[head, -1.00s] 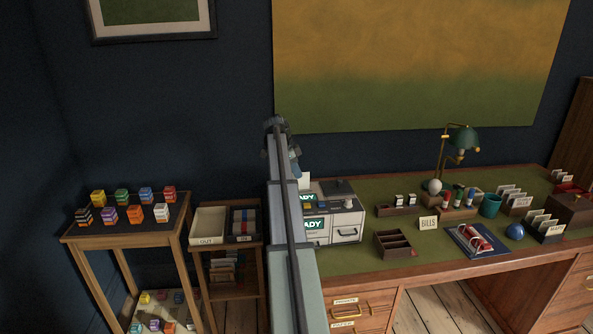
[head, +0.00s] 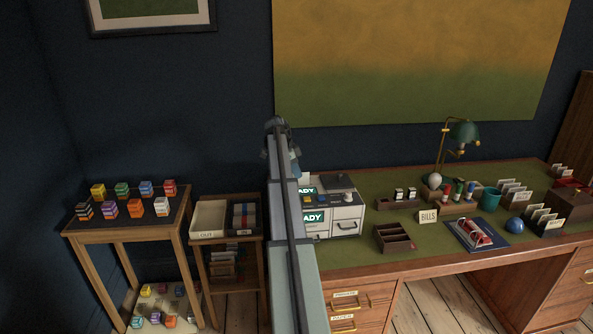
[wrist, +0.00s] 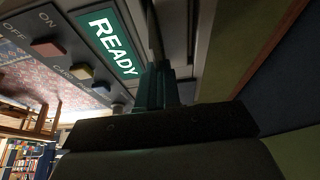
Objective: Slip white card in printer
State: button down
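The printer (head: 347,212) is a pale box with drawers at the left end of the green-topped desk. Its green READY screen (wrist: 112,42) fills the upper left of the wrist view, beside a red and a yellow button. My gripper (wrist: 158,88) is right against the printer, just below and right of that screen, with its dark teal fingers close together.
An OUT tray (head: 209,218) and a dark tray (head: 245,216) stand on a side table left of my arm. Coloured boxes stand on a wooden stand (head: 128,212) farther left. A compartment box (head: 394,238) and a BILLS sign (head: 428,216) are right of the printer.

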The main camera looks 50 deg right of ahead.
jog(key=shift+f, duration=0.6)
jog(key=c, duration=1.3)
grip_release()
jog(key=shift+r, duration=3.5)
